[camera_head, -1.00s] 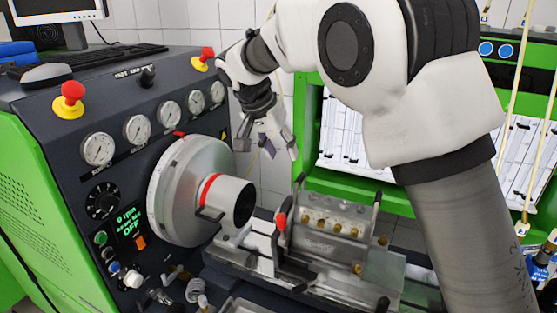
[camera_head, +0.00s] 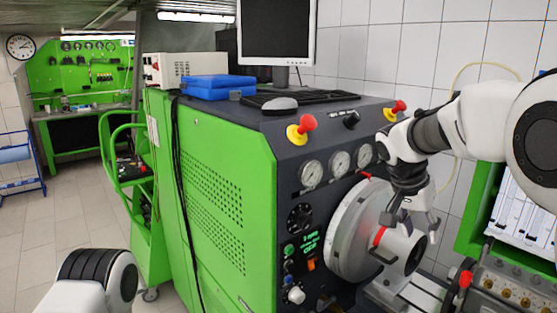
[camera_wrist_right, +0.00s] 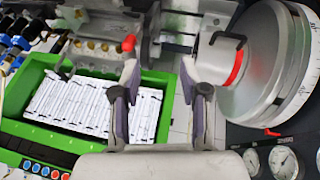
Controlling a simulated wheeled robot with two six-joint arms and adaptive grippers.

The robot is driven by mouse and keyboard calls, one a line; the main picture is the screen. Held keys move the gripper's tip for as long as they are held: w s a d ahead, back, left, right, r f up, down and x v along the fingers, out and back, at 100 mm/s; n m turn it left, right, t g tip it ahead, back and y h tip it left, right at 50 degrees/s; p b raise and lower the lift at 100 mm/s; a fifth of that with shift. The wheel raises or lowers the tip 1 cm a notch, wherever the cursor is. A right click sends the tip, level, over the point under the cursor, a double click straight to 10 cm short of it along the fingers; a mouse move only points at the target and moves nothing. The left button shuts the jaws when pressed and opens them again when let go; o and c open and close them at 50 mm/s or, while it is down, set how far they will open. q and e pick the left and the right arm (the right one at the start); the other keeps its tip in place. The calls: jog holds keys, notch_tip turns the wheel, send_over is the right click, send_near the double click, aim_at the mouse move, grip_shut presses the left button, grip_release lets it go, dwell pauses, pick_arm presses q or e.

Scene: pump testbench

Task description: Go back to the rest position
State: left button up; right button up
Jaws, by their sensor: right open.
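My right gripper (camera_head: 412,228) is in front of the test bench, near the large silver disc (camera_head: 345,235) with the red-ringed hub. Its fingers point down. In the right wrist view the same gripper (camera_wrist_right: 160,82) has its two fingers spread apart with nothing between them. The disc (camera_wrist_right: 262,70) is to the right of the fingers there, and the pump block (camera_wrist_right: 95,45) with brass fittings is to the upper left. In the head view a rounded white and black link of my left arm is at the bottom left; the left gripper is outside the picture.
The green and black test bench (camera_head: 215,190) fills the middle, with gauges, red knobs and a monitor (camera_head: 277,30) on top. A green cart (camera_head: 135,190) stands to its left. Tiled floor (camera_head: 70,235) is free at the left. A white-lined green tray (camera_wrist_right: 90,105) is below the pump block.

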jog(key=s+a+f+n+g+y, duration=0.1)
jog(key=s+f+n+y, duration=0.2)
jog(key=f, duration=1.2)
jog(key=s+a+f+n+y, duration=0.15)
jog(key=s+f, duration=0.35)
jog(key=f, duration=1.1)
jog(key=s+f+n, duration=0.2)
jog(key=s+f, duration=0.5)
jog(key=s, duration=0.6)
jog(key=s+f+n, duration=0.2)
jog(key=s+f, duration=0.5)
jog(key=s, duration=0.6)
pick_arm(q)
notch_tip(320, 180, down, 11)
jog(key=b, duration=1.1)
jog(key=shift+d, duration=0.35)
pick_arm(e)
notch_tip(320, 180, down, 11)
jog(key=shift+s, duration=0.15)
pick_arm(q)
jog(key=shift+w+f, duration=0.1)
